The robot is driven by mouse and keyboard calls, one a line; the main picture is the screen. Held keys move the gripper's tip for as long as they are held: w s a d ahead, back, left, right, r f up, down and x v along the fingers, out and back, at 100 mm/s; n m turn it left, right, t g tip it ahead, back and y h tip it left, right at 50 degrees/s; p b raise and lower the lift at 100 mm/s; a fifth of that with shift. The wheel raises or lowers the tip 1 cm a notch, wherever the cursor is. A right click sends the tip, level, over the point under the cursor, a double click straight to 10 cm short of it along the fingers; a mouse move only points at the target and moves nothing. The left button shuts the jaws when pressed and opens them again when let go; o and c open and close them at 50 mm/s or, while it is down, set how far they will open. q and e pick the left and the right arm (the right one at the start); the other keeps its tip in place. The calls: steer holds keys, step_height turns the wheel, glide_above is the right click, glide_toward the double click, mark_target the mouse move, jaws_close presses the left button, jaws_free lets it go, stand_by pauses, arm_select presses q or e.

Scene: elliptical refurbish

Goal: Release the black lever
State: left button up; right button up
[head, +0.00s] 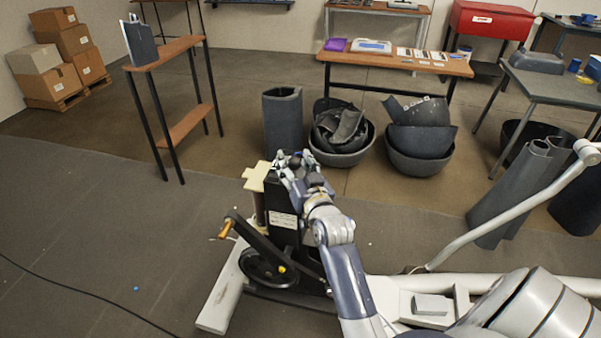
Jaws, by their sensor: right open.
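The elliptical machine stands at the bottom centre, with a pale grey base (224,290) and a black upright housing (281,203) with a white label. My right gripper (287,165) is open at the top of this housing, its fingers close around or beside its upper end. I cannot tell whether they touch it. A small dark piece (315,181) shows beside the gripper; I cannot tell whether it is the black lever. A black crank arm (262,241) with an orange end slopes down the housing's left side. My left gripper is not in view.
A narrow wooden shelf stand (172,50) is at the left. A dark curved cover (283,122) and bins of dark parts (343,157) stand behind the machine. A long pale tube (500,213) slants at the right. The floor at left is mostly clear, with a black cable (85,303).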

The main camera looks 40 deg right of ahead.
steer(key=v, duration=1.1)
steer(key=shift+s, duration=0.25)
steer(key=shift+a, duration=0.1)
steer(key=a+f+n+g+y, duration=0.1)
steer(key=a+f+g+y, duration=0.15)
steer(key=f, duration=0.85)
steer(key=a+f+n+g+y, duration=0.15)
steer(key=a+f, duration=0.25)
steer(key=f, duration=0.7)
steer(key=s+a+f+n+g, duration=0.1)
steer(key=s+a+f+g, duration=0.15)
steer(key=f, duration=0.65)
steer(key=s+a+f+n+g, duration=0.15)
steer(key=s+f, duration=0.25)
steer(key=f, duration=0.4)
steer(key=s+a+f+g+y, duration=0.1)
steer(key=s+a+f+g, duration=0.25)
steer(key=s+f, duration=1)
steer(key=s+d+f+n+g, duration=0.1)
steer(key=s+f, duration=0.3)
steer(key=s, duration=0.6)
steer(key=s+d+f+n+g, duration=0.1)
steer(key=s+f+g, duration=0.3)
steer(key=s, duration=0.7)
steer(key=shift+d+f+n, duration=0.25)
steer(key=shift+d+n, duration=0.15)
steer(key=shift+d, duration=0.15)
